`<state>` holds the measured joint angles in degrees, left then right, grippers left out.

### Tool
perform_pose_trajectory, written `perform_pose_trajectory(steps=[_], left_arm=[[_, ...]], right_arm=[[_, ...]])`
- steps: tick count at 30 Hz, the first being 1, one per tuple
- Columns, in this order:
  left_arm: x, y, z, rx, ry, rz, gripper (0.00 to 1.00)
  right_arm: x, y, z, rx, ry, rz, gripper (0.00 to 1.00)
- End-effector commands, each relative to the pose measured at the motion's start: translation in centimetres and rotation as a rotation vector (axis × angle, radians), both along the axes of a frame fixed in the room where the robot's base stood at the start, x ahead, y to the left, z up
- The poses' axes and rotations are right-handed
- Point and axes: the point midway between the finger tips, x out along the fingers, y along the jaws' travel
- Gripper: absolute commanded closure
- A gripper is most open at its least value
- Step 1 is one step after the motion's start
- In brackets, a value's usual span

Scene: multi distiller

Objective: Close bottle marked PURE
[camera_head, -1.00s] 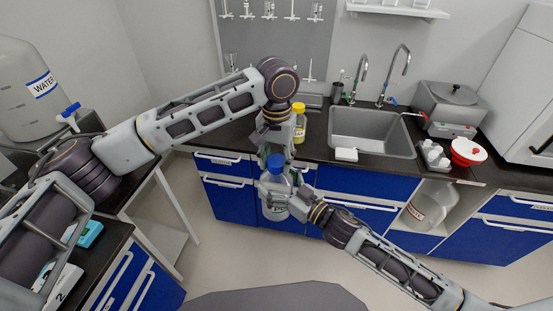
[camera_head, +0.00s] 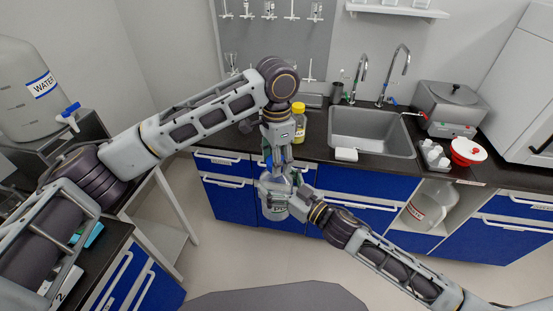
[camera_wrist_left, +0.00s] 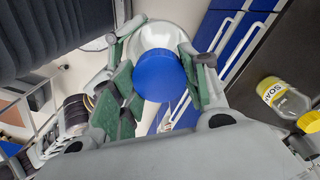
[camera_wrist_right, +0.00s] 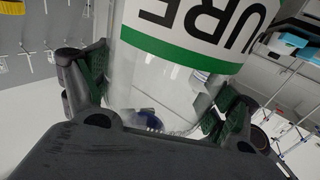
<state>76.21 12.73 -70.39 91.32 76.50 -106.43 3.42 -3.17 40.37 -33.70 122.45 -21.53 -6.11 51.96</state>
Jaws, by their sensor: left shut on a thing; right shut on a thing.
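The clear bottle (camera_head: 275,209) marked PURE is held upright in the air in front of the counter. In the right wrist view its label with "URE" and a green band (camera_wrist_right: 185,50) fills the top. My right gripper (camera_head: 279,192) is shut around the bottle's body. My left gripper (camera_head: 277,162) is above it, pointing down, shut on the blue cap. The blue cap (camera_wrist_left: 160,75) shows in the left wrist view between the green finger pads, over the bottle top; the head view hides it behind the left gripper. The thread is hidden.
A yellow-capped soap bottle (camera_head: 299,124) stands on the counter just behind my left gripper. A sink (camera_head: 372,135) is to its right. A large WATER container (camera_head: 30,95) stands at the left. Open floor lies below the held bottle.

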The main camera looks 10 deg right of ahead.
Motion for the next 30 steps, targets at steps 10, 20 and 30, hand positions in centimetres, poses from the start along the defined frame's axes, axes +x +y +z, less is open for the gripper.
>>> perform_pose_trajectory(steps=[10,20,30], left_arm=[[0.14,0.13,-0.05,0.002,-0.001,-0.268,0.84],[0.17,0.18,-0.05,0.003,-0.002,-0.390,0.54],[0.09,0.08,-0.03,0.001,-0.001,-0.390,0.30]], right_arm=[[0.01,0.03,0.30,0.002,-0.006,0.002,0.84],[0.01,0.02,0.30,0.002,-0.005,0.002,0.84],[0.02,0.02,0.29,0.002,-0.005,0.001,0.84]])
